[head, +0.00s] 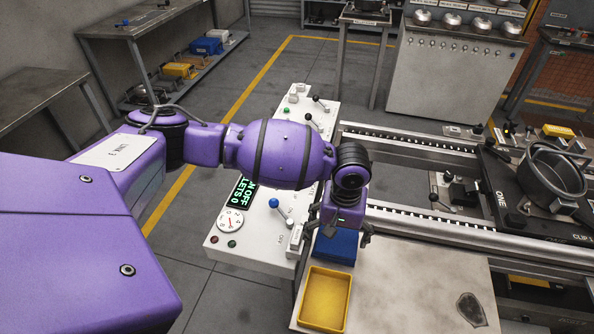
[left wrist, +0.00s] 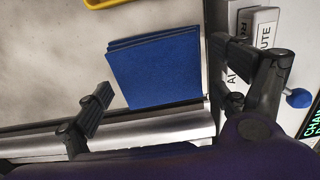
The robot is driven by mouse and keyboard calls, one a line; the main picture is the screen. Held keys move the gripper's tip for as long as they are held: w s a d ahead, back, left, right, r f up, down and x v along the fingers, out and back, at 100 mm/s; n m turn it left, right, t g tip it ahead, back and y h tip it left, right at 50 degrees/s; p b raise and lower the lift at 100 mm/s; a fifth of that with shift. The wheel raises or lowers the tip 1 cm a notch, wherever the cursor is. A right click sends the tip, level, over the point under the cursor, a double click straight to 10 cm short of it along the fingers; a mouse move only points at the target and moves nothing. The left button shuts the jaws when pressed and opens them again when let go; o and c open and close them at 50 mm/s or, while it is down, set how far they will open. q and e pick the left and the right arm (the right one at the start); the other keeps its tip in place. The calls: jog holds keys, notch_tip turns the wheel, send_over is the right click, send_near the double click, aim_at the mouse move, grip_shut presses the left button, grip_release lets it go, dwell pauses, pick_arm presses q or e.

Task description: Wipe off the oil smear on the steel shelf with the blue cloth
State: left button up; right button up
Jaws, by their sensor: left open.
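The blue cloth (head: 335,247) lies folded at the left end of the pale steel shelf (head: 412,285). It also shows in the left wrist view (left wrist: 155,68), its folded layers visible at one edge. The dark oil smear (head: 471,309) is on the right part of the shelf, near the bottom of the head view. My left gripper (head: 339,232) is open and empty above the cloth. In the left wrist view its fingers (left wrist: 160,78) stand apart on either side of the cloth. The gripper hides part of the cloth's far edge in the head view. My right gripper is not in view.
A yellow tray (head: 325,298) sits on the shelf just in front of the cloth. A control panel (head: 252,240) with a blue-knobbed lever borders the shelf on the left. A conveyor with rails (head: 430,220) and a metal pot (head: 553,180) lies behind. The shelf between tray and smear is clear.

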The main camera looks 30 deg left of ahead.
pick_arm(q)
jog(key=shift+f, duration=0.8)
jog(key=c, duration=0.7)
